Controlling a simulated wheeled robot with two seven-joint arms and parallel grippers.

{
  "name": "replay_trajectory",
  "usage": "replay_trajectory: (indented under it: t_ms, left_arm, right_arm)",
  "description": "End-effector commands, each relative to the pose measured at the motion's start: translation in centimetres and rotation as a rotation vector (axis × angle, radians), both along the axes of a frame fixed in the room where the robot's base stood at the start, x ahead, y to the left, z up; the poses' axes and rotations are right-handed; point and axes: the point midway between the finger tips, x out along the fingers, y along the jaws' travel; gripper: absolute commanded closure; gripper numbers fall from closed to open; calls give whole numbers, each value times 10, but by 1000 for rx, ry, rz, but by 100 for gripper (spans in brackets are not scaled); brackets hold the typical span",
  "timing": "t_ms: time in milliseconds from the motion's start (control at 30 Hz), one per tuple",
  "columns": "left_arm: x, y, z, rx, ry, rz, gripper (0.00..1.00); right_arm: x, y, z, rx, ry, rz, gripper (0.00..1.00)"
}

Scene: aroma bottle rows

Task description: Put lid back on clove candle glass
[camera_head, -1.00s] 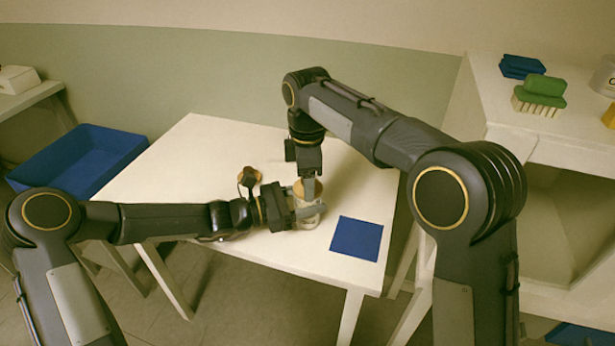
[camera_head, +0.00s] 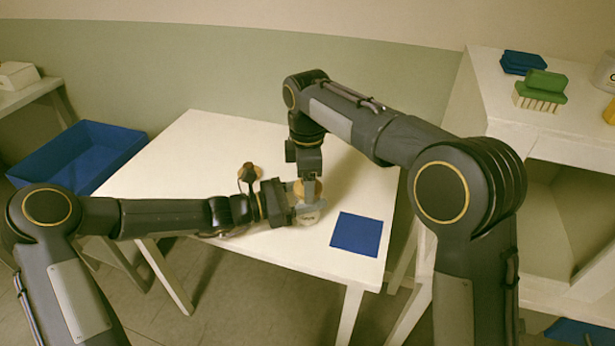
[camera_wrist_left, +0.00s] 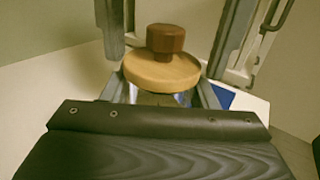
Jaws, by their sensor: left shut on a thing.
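The candle glass (camera_head: 309,218) with a pale label stands near the front of the white table. My left gripper (camera_head: 301,203) is shut around it from the left. A round tan lid (camera_wrist_left: 160,72) with a brown knob (camera_wrist_left: 165,39) sits level on top of the glass in the left wrist view. I cannot tell whether it is fully seated. My right gripper (camera_head: 309,180) points down over the glass. Its fingers stand apart on both sides of the knob, with visible gaps to it. The label text is too small to read.
A blue square mat (camera_head: 357,234) lies right of the glass on the white table (camera_head: 190,160). A dark-topped item (camera_head: 248,175) with a tan part stands behind my left wrist. A blue bin (camera_head: 85,160) is at the left. A shelf with brushes (camera_head: 541,92) is at the right.

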Motion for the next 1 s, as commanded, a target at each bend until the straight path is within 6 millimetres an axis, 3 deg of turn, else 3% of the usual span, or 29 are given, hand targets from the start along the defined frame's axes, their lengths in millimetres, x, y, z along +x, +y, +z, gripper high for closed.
replay_trajectory:
  t_ms: [100,467,1000]
  left_arm:
    - [0,0,0,0,0,1,88]
    - [0,0,0,0,0,1,88]
    - [0,0,0,0,0,0,88]
  right_arm:
    - [0,0,0,0,1,0,17]
    - [0,0,6,1,-2,0,17]
    - [1,1,105,1,-2,0,17]
